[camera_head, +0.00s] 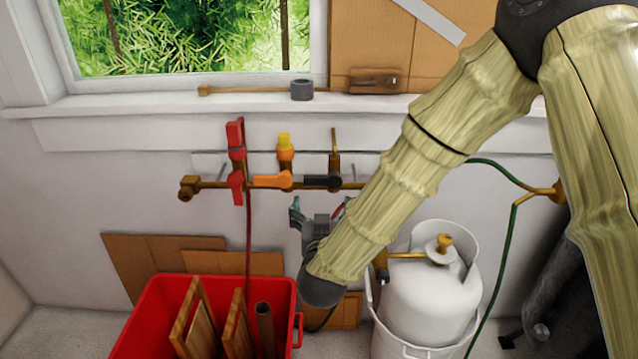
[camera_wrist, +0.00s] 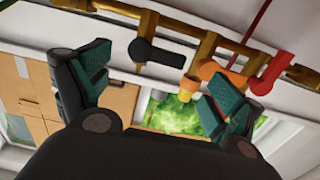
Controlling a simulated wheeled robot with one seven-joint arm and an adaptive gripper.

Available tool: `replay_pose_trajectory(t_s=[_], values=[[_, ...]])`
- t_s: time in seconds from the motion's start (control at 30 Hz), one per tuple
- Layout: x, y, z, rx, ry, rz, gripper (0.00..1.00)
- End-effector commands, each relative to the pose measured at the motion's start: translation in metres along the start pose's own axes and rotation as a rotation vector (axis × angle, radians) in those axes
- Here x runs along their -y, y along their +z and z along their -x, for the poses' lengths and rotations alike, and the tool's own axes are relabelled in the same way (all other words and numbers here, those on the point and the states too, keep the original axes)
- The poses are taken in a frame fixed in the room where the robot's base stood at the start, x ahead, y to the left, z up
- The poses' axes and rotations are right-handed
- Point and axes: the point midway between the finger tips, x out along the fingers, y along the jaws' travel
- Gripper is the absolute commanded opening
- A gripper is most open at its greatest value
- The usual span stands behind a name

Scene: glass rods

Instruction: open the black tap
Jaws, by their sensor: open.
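The black tap (camera_head: 322,181) is on a brass pipe (camera_head: 215,184) along the wall under the window sill. Its lever lies roughly along the pipe, to the right of the orange tap (camera_head: 272,180). In the wrist view the black tap (camera_wrist: 160,52) shows beyond and between my fingertips, with the orange tap (camera_wrist: 222,80) behind the right-hand finger. My gripper (camera_head: 318,212) is open and empty, just below the black tap in the head view. It also shows in the wrist view (camera_wrist: 155,85), where the fingers are apart and I see no contact with the lever.
A red tap (camera_head: 237,187) sits left on the same pipe. A red bin (camera_head: 150,310) with wooden pieces stands below left. A white gas cylinder (camera_head: 430,300) stands below right, with a green hose (camera_head: 510,245) beside it.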

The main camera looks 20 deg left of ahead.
Motion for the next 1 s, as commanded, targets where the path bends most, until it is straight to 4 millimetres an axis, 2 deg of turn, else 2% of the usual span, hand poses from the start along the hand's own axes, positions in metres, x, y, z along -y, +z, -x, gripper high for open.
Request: replay_pose_trajectory(t_s=[0.07,0.17,0.27,0.7,1.0], values=[[0.007,-0.010,-0.002,-0.026,0.003,0.003,0.93],[0.009,-0.015,-0.006,-0.037,0.004,0.004,0.93],[0.009,-0.016,-0.017,-0.035,0.005,0.003,0.93],[0.007,-0.017,-0.085,-0.034,0.005,0.002,0.93],[0.008,-0.018,-0.108,-0.034,0.004,0.003,0.93]])
